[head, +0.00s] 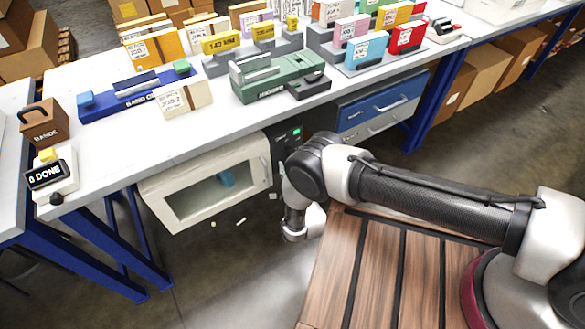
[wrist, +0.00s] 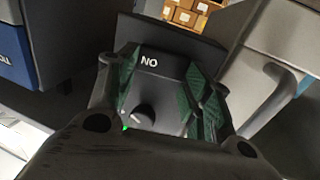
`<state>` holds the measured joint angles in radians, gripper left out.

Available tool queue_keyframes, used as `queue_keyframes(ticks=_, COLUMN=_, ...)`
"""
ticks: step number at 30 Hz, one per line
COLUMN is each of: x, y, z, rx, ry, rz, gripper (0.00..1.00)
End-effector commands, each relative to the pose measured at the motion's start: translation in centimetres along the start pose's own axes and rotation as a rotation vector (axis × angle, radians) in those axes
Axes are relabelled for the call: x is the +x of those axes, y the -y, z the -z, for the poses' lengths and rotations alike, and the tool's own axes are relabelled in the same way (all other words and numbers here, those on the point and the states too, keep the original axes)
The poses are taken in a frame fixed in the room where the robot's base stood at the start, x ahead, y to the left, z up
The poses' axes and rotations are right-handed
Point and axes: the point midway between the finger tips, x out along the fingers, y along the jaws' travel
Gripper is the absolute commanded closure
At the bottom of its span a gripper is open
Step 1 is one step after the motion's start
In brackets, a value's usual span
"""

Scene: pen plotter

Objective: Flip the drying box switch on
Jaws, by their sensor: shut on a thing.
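The drying box (head: 160,199) is a cream box with a window, under the white table in the head view. A dark control panel (head: 289,133) with a green light is at its right. In the wrist view the dark panel face (wrist: 172,88) carries lettering that reads "NO" in this picture. The round switch knob (wrist: 143,114) lies below the lettering, beside a small green light (wrist: 125,128). My gripper (wrist: 165,98) has its green-padded fingers on either side of the switch and is shut on it. The exact contact is hard to see. In the head view my arm hides the fingers.
The white table (head: 125,140) holds a green machine (head: 278,72), a blue bar and several coloured boxes. A blue drawer (head: 375,105) is right of the panel. Blue table legs stand at both sides. A slatted wooden top (head: 385,270) is below my arm.

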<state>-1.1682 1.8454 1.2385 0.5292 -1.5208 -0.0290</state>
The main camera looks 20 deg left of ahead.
Motion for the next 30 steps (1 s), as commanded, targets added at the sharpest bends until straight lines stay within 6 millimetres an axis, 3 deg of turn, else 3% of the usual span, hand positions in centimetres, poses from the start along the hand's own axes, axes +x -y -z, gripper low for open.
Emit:
queue_keyframes(ticks=7, x=0.0, y=0.0, z=0.0, rx=0.0, ry=0.0, rz=-0.001, gripper=0.74)
queue_keyframes(ticks=8, x=0.0, y=0.0, z=0.0, rx=0.0, ry=0.0, rz=-0.001, gripper=0.48)
queue_keyframes(ticks=11, x=0.0, y=0.0, z=0.0, rx=0.0, ry=0.0, rz=-0.001, gripper=0.3)
queue_keyframes(ticks=12, x=0.0, y=0.0, z=0.0, rx=0.0, ry=0.0, rz=-0.001, gripper=0.29)
queue_keyframes(ticks=23, x=0.1, y=0.0, z=0.5, rx=0.0, ry=-0.001, rz=0.0, gripper=0.29)
queue_keyframes(ticks=30, x=0.1, y=0.0, z=4.8, rx=0.0, ry=-0.001, rz=0.0, gripper=0.29)
